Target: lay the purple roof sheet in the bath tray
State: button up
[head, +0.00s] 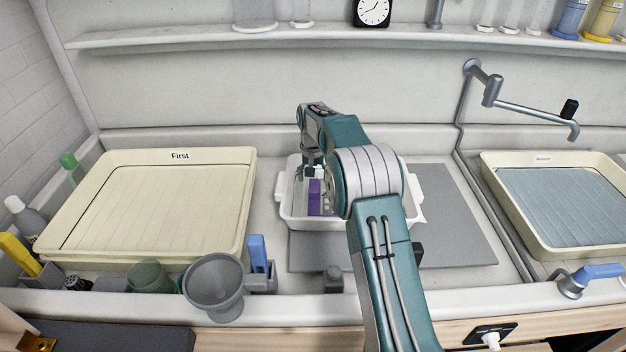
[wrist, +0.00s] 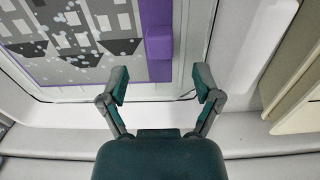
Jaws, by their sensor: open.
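The purple roof sheet (head: 314,197) lies inside a white tray (head: 287,208) at the middle of the counter, partly hidden by my arm. In the wrist view the sheet (wrist: 80,75) has a purple border around a grey printed picture of roofs and pale dots. A raised purple tab (wrist: 159,43) stands at its right edge. My gripper (wrist: 162,80) is open and empty, its fingertips apart, just short of the tab in the picture. In the head view my gripper (head: 310,171) hangs over the white tray. I cannot tell its height above the sheet.
A cream tray (head: 249,190) labelled "First" stands at left, and another cream tray (head: 493,170) at right holds grey-blue ribbed content. A grey funnel (head: 213,283) and blue-handled item (head: 258,252) stand at the front edge. A grey mat (head: 460,220) has bare space right of the white tray.

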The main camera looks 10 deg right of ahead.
jog(key=shift+r, duration=1.55)
notch_tip(320, 180, up, 12)
jog(key=shift+a, duration=0.15)
dwell(0.4)
jog(key=s+r+n+t, duration=0.1)
jog(key=s+r, duration=0.5)
jog(key=s, duration=0.3)
jog(key=s+r+t, duration=0.2)
jog(key=s+r, duration=0.4)
jog(key=s, duration=0.3)
jog(key=s+f+n+t, duration=0.1)
jog(key=s+f, duration=0.3)
jog(key=s, duration=0.8)
jog(key=s+a+f+t, duration=0.1)
jog(key=s+f, duration=0.4)
jog(key=s, duration=0.7)
jog(key=shift+s+n+t, duration=0.3)
jog(key=shift+s+n, duration=0.05)
jog(key=shift+n, duration=0.05)
